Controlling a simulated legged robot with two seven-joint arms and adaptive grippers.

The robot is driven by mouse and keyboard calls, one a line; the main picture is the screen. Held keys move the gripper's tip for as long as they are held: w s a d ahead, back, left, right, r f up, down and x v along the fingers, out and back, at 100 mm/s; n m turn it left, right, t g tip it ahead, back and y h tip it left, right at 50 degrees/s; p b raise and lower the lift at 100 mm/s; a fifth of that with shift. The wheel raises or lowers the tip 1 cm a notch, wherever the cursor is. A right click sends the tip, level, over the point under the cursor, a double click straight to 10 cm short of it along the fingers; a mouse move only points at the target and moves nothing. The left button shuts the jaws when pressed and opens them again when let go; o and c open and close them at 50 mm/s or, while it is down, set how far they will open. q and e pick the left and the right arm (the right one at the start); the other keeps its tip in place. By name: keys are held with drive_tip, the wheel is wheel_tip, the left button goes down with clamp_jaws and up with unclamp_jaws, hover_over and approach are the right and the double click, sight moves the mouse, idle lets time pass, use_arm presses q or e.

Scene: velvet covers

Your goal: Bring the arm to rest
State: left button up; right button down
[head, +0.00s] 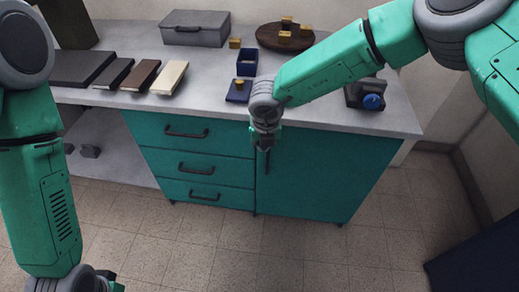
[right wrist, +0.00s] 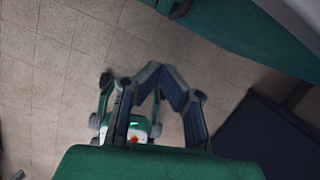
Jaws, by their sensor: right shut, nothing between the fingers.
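My right gripper (head: 264,148) hangs pointing down in front of the teal cabinet (head: 315,180), just below the counter's front edge in the head view. Its fingers are shut with nothing between them. In the right wrist view the fingers (right wrist: 161,88) meet over the tiled floor. My left arm comes down the left side of the head view. Only a small part of my left gripper (head: 108,281) shows at the bottom edge, and its fingers are cut off, so I cannot tell whether it is open.
The grey counter (head: 215,98) holds a grey case (head: 195,36), several flat books or covers, a navy box (head: 247,62), a navy lid with a gold knob (head: 239,90), a round wooden tray (head: 268,40) and a device with a blue knob (head: 372,101). The floor in front is clear.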

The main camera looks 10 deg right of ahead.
wheel_tip(320, 180, up, 5)
drive_tip(key=s+d, duration=0.2)
drive_tip(key=d, duration=0.1)
drive_tip(key=s+d+f+n, duration=0.75)
drive_tip(key=s+n, duration=0.35)
drive_tip(key=n, duration=0.3)
drive_tip(key=s+d+f+n, duration=0.6)
drive_tip(key=s+d+n, duration=0.35)
drive_tip(key=n, duration=0.35)
use_arm(q)
drive_tip(key=shift+s+d+r, duration=0.1)
drive_tip(key=shift+d+r, duration=0.45)
use_arm(e)
drive_tip(key=s+d+r+n+g, duration=0.1)
drive_tip(key=s+d+n+g, duration=0.1)
drive_tip(key=s+n, duration=0.7)
drive_tip(key=shift+s+d+r+n, duration=0.25)
drive_tip(key=shift+s+d, duration=0.3)
drive_tip(key=shift+s, duration=1.7)
